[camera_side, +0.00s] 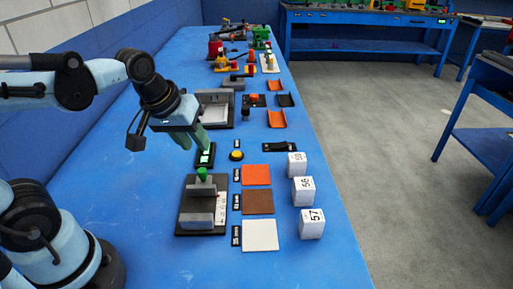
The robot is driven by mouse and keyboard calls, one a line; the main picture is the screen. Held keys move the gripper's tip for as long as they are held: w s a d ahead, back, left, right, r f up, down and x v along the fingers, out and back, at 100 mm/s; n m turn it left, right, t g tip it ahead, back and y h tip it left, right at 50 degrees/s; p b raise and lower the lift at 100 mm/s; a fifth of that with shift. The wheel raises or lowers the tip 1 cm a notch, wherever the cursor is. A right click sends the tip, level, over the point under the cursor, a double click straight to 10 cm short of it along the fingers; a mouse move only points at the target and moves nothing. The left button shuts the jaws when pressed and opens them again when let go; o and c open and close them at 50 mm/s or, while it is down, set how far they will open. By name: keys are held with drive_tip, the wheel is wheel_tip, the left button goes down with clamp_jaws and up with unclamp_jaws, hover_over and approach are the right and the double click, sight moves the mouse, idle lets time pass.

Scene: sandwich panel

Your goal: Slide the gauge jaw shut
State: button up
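The gauge (184,231) is a dark plate on the blue bench, with two grey blocks as jaws. A green knob (202,174) stands up at the far block (200,188), and a near block (197,222) lies toward the camera. A gap shows between the blocks, so the jaw stands open. A pale scale strip (222,205) runs along the right side. My gripper (193,146) hangs above and beyond the gauge, apart from the green knob. Its two teal fingers look spread with nothing between them.
A small green-lit display (205,155) stands just beyond the gauge, close under my fingers. A yellow button (236,155), orange, brown and white squares (261,235) and three numbered white cubes (303,191) lie to the right. A grey fixture (215,108) stands behind.

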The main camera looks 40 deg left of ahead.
sight(202, 170)
drive_tip(key=shift+w+a+f+n+g, duration=0.45)
drive_tip(key=shift+f+n+g, duration=0.35)
drive_tip(key=shift+f+n, duration=1.2)
drive_tip(key=shift+w+a+f+n+g, duration=0.45)
drive_tip(key=shift+f+n+g, duration=0.35)
drive_tip(key=shift+f+n, duration=1.2)
drive_tip(key=shift+w+a+f+n+g, duration=0.45)
drive_tip(key=shift+f+n+g, duration=0.35)
drive_tip(key=shift+f+n, duration=1.2)
drive_tip(key=shift+r, duration=0.1)
drive_tip(key=shift+c, duration=0.4)
clamp_jaws()
